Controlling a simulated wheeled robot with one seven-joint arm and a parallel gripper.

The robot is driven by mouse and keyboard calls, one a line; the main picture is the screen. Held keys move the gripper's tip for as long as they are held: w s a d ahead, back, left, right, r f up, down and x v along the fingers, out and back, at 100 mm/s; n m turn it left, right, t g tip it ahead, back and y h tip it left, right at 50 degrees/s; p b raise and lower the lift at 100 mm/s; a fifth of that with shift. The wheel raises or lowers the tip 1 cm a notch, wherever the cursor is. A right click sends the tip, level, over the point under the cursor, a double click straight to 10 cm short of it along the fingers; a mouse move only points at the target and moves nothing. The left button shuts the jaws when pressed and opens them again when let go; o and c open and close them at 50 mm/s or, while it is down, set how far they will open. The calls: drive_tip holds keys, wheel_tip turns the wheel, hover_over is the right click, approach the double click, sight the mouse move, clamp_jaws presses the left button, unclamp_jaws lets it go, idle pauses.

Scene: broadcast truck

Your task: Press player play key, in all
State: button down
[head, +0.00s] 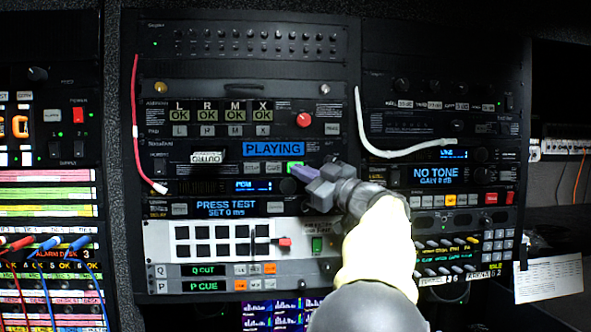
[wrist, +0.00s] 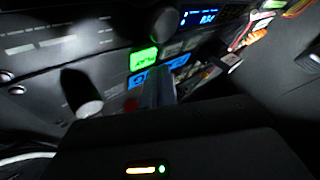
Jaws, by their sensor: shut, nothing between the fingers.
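The player (head: 205,155) is a dark rack unit in the head view, and its blue display (head: 273,149) reads PLAYING. Its play key (head: 295,165) is lit green, just below the right end of that display. In the wrist view a green lit key (wrist: 143,58) shows beyond my fingers. My gripper (head: 295,171) is shut and empty, with its fingertips at or just in front of the green key. The wrist view shows the shut fingers (wrist: 156,90) from behind, near the lit key. I cannot tell whether they touch it.
A black knob (head: 288,186) sits just below the key, and a red knob (head: 304,119) above. A red cable (head: 135,120) hangs on the left and a white cable (head: 365,130) on the right. Other rack units crowd close around. A dark desk (head: 560,220) lies at right.

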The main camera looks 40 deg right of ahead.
drive_tip(key=s+a, duration=0.1)
drive_tip(key=s+b, duration=0.1)
drive_tip(key=s, duration=0.1)
drive_tip(key=s+a+b, duration=0.1)
drive_tip(key=shift+s+a, duration=0.2)
drive_tip(key=shift+a, duration=0.15)
drive_tip(key=shift+w, duration=0.1)
idle(0.8)
